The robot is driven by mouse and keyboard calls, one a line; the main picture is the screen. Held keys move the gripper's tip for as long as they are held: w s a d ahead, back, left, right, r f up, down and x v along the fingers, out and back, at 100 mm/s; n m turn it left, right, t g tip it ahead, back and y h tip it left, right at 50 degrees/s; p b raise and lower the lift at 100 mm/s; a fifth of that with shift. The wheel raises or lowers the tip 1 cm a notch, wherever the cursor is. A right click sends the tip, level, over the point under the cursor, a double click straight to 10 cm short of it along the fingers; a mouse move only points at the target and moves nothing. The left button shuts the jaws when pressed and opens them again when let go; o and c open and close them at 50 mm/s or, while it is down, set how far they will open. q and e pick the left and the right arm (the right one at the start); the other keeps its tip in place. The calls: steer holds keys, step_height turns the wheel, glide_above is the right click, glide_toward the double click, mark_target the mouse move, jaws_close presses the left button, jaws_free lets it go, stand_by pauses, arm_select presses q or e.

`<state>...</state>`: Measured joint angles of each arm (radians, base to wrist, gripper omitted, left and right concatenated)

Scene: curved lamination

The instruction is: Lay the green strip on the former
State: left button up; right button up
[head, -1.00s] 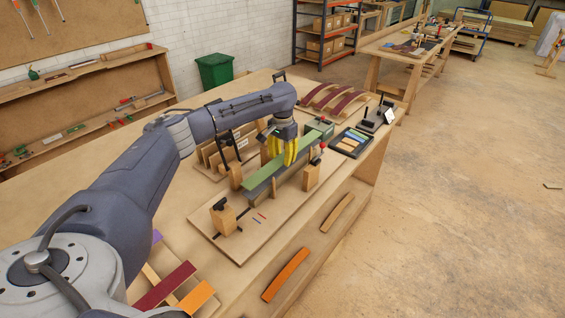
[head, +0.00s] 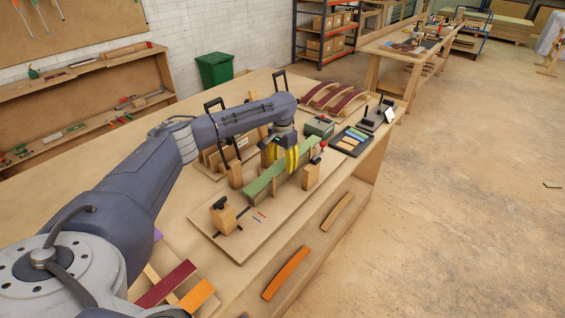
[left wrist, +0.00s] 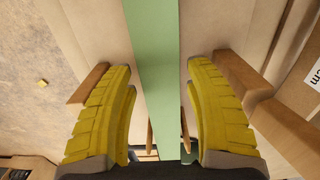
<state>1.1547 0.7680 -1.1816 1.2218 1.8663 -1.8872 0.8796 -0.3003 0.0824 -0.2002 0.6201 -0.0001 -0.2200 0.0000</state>
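The green strip (head: 262,183) is long and flat. It lies along the top of the former (head: 278,188), which it mostly hides, so I cannot tell whether the two touch all along. My left gripper (head: 291,160) points down with its yellow fingers on both sides of the strip, near its middle. In the left wrist view the strip (left wrist: 152,60) runs between the two fingers (left wrist: 159,100), close to both pads. My right gripper is not in view.
Wooden blocks (head: 222,217) stand on the baseboard (head: 240,245) around the former. Black-handled clamps (head: 213,115) stand behind. A green box (head: 319,127) and a dark tray (head: 351,141) sit beyond the far end. Coloured strips (head: 168,283) lie at the near left.

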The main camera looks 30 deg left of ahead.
mark_target(282, 164)
arm_select(q)
steer(key=shift+o, duration=0.3)
steer(key=shift+r, duration=0.15)
step_height(282, 164, up, 13)
stand_by(0.5)
steer(key=shift+f, duration=0.2)
step_height(282, 164, down, 13)
steer(key=shift+r, duration=0.3)
stand_by(0.6)
